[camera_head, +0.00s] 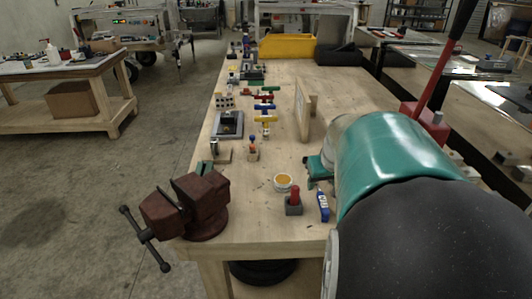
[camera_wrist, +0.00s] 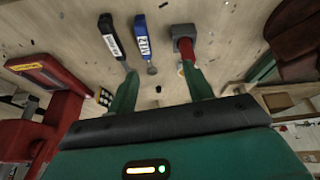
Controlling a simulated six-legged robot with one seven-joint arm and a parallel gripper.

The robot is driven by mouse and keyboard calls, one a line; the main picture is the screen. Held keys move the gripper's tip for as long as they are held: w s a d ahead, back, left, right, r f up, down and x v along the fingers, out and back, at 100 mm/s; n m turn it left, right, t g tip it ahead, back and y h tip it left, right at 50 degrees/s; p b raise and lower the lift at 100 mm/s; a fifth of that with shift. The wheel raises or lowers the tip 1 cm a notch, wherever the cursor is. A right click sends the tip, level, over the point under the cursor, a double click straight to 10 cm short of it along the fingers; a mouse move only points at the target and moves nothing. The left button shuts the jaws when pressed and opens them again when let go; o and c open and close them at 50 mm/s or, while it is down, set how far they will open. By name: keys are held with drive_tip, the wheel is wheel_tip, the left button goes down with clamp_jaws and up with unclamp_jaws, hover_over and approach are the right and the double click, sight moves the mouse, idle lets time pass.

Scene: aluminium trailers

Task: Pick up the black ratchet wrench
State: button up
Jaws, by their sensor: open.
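In the wrist view a black-handled tool (camera_wrist: 109,32) with a white label lies on the wooden bench; it looks like the black ratchet wrench, though its head is too small to make out. Its lower end runs toward my left fingertip. A blue-handled tool (camera_wrist: 142,34) lies just right of it. My gripper (camera_wrist: 160,73) is open, with its two green fingers apart and only bench between them. In the head view the blue tool (camera_head: 323,206) lies beside my arm; the black tool is hidden there, probably behind my arm.
A red cylinder in a grey block (camera_head: 293,203) stands beside the blue tool. A dark red vise (camera_head: 197,205) sits at the bench's front left corner. A small round cup (camera_head: 283,182), an upright wooden board (camera_head: 306,116) and several tools stand farther back. Bare wood lies between them.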

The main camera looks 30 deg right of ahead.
drive_tip(key=s+d+f+m, duration=0.1)
drive_tip(key=s+d+f, duration=0.2)
drive_tip(key=d, duration=0.7)
drive_tip(key=x, duration=0.7)
drive_tip(key=shift+s+f, duration=0.15)
drive_tip(key=shift+f, duration=0.3)
drive_tip(key=shift+x, duration=2.85)
drive_tip(key=shift+s+d+f, duration=0.1)
drive_tip(key=shift+s+f, duration=0.05)
clamp_jaws()
